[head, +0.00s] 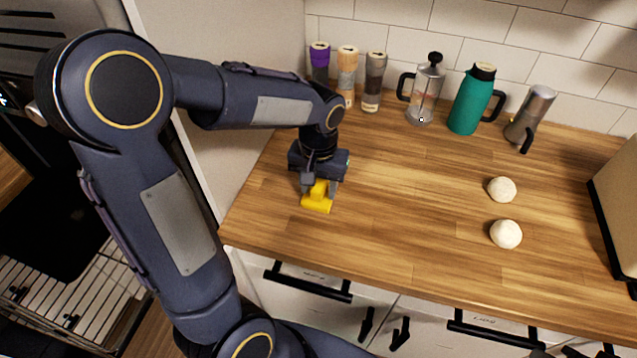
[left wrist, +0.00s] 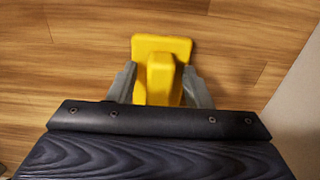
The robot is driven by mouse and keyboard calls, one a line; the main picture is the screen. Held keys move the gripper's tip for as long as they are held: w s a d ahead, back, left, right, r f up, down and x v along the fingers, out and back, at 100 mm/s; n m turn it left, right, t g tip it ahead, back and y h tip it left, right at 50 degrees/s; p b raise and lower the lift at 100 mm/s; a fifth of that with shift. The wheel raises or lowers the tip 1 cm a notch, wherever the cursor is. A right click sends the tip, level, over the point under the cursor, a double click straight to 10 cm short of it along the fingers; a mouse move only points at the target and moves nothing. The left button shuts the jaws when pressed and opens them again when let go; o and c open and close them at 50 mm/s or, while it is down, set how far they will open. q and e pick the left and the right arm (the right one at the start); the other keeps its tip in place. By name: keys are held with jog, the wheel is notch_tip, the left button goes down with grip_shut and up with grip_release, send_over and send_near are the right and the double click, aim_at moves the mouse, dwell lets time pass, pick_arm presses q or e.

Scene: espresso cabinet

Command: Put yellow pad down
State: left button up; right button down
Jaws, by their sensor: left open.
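The yellow pad (head: 317,203) rests on the wooden counter near its left front part, and it has a raised block as a handle. My left gripper (head: 321,188) is directly above it, pointing down. In the left wrist view the pad (left wrist: 161,46) lies flat on the wood, and the left gripper's fingers (left wrist: 160,88) stand on either side of the raised block. The jaws are open, with a small gap at the block's sides. The gripper partly hides the pad in the head view. My right gripper is not in view.
Two white balls (head: 502,189) lie on the right. The counter's middle is clear. Drawers with black handles (head: 307,283) are below the front edge.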

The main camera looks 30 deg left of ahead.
aim_at(319, 185)
pick_arm(q)
jog(key=shift+r, duration=0.2)
notch_tip(319, 185, up, 11)
jog(key=s+d+f+t+h, duration=0.2)
jog(key=s, duration=0.6)
jog(key=s+d+f+m+t+h, duration=0.1)
jog(key=s+d+t, duration=0.1)
jog(key=s, duration=0.5)
jog(key=shift+s+f+t+h+p, duration=0.35)
jog(key=shift+s+t+h+p, duration=0.05)
jog(key=shift+t, duration=0.4)
jog(key=shift+o, duration=0.4)
